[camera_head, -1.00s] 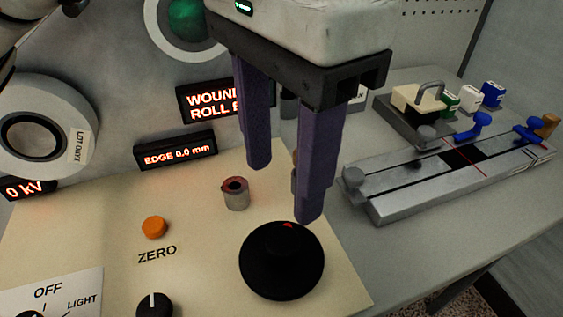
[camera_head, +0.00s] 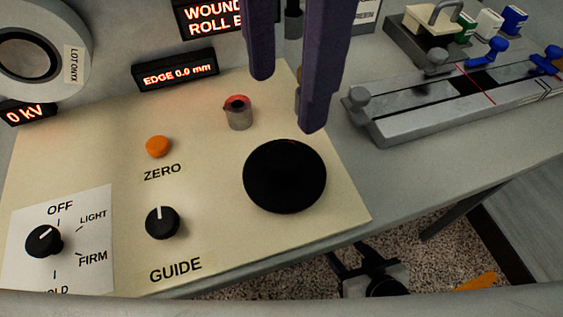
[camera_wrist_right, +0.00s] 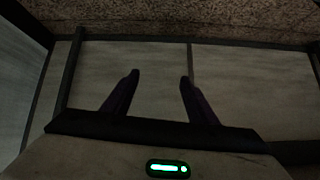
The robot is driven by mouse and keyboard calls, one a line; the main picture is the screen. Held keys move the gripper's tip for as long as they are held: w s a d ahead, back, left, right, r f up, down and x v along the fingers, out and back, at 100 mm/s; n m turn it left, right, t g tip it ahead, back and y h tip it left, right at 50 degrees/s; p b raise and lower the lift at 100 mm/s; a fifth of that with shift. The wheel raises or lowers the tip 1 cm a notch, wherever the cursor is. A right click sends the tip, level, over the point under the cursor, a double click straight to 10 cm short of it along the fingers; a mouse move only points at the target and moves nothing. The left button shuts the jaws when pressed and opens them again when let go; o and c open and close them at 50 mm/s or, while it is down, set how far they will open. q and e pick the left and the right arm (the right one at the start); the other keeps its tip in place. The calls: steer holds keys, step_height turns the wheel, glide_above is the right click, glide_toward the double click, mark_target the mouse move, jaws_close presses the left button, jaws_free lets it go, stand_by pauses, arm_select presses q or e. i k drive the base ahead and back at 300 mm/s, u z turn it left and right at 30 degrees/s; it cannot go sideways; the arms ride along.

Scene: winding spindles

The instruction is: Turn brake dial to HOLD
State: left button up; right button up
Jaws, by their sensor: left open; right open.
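The brake dial (camera_head: 43,242) is a small black knob on a white card at the panel's lower left. The card reads OFF, LIGHT and FIRM, with HOLD partly cut off at the bottom. The knob's white line slants up and to the right; I cannot tell which mark it points to. My left gripper (camera_head: 287,104) has two purple fingers, open and empty, over the panel's right part, well away from the dial. My right gripper (camera_wrist_right: 159,75) is open and empty in the right wrist view, with only floor and dark frame parts around it.
A large black round knob (camera_head: 285,176) sits just below my left fingers. A GUIDE knob (camera_head: 162,222), an orange ZERO button (camera_head: 158,146) and a red-topped grey post (camera_head: 238,113) stand on the panel. A metal slide fixture (camera_head: 420,118) lies to the right.

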mark_target(45, 240)
steer(key=k, duration=1.5)
